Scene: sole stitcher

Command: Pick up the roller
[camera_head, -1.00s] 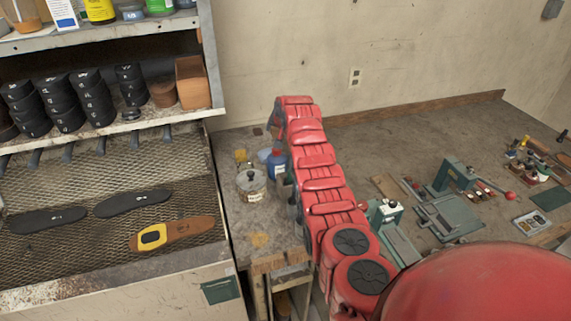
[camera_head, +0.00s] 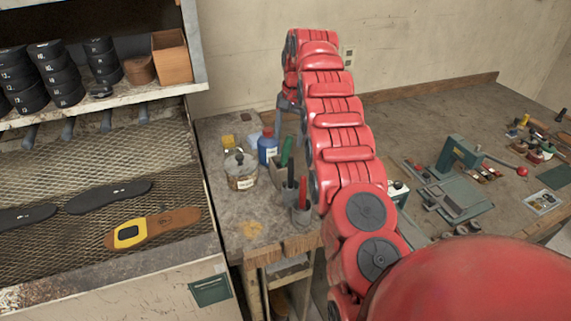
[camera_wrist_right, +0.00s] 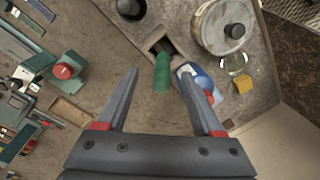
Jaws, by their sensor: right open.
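A green handle (camera_head: 287,151) stands upright in a small holder on the workbench (camera_head: 240,213); it may be the roller, but its working end is hidden. It also shows in the wrist view (camera_wrist_right: 162,72), rising from a square holder (camera_wrist_right: 157,40). A black handle (camera_head: 290,172) and a red handle (camera_head: 303,190) stand in holders in front of it. My right gripper (camera_wrist_right: 157,73) is open and empty, its fingers on either side of the green handle in the wrist picture. In the head view it is mostly hidden behind my arm. My left gripper is out of view.
A lidded jar (camera_head: 241,172) and a blue bottle (camera_head: 267,146) stand close left of the green handle. A yellow block (camera_head: 228,141) lies behind the jar. A shelf unit with soles (camera_head: 108,197) is at the left. A green press (camera_head: 460,160) stands on the bench at right.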

